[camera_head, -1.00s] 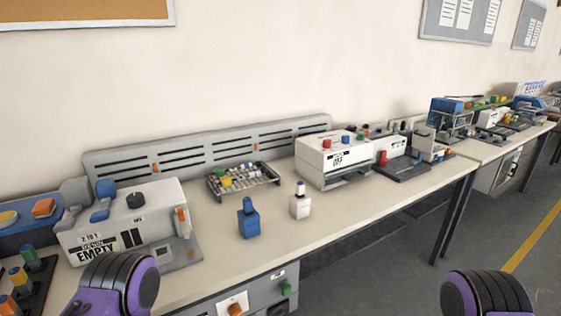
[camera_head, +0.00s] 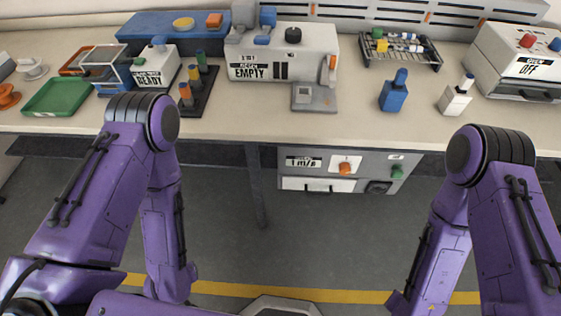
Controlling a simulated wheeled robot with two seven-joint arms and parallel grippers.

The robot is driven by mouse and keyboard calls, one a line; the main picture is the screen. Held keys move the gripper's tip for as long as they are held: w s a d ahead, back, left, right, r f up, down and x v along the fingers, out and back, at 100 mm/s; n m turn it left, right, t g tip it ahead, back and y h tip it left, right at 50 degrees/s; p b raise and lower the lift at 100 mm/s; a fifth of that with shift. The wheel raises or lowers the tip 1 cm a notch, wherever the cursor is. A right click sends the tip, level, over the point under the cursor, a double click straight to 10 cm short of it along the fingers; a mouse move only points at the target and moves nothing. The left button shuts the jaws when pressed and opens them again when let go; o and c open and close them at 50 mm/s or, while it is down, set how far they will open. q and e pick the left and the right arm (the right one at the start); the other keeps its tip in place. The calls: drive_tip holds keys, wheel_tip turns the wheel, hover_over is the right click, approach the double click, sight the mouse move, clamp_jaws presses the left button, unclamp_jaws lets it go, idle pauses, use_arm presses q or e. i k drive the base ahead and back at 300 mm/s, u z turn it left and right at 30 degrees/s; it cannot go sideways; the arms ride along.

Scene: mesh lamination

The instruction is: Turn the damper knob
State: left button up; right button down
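A grey panel unit (camera_head: 330,183) hangs under the bench front, with a label that seems to read "1 m/s". It carries an orange knob on a white plate (camera_head: 345,168), a green knob (camera_head: 397,172) at its right and a dark round part (camera_head: 378,187) below that. A black knob (camera_head: 293,35) tops the white machine marked "EMPTY" (camera_head: 250,68). Which of these is the damper knob I cannot tell. My two purple arms hang down at left and right, in front of the bench. Neither gripper shows.
On the bench (camera_head: 350,130) stand a blue bottle (camera_head: 394,95), a white bottle (camera_head: 455,100), a vial rack (camera_head: 400,50), a green tray (camera_head: 57,97) and a machine marked "OFF" (camera_head: 520,60). Grey floor (camera_head: 300,240) with a yellow line lies open below.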

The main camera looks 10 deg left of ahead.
sight(345, 167)
drive_tip(key=u, duration=0.05)
drive_tip(key=k, duration=1.05)
drive_tip(key=z, duration=1.1)
drive_tip(key=i, duration=1.15)
drive_tip(key=u, duration=0.65)
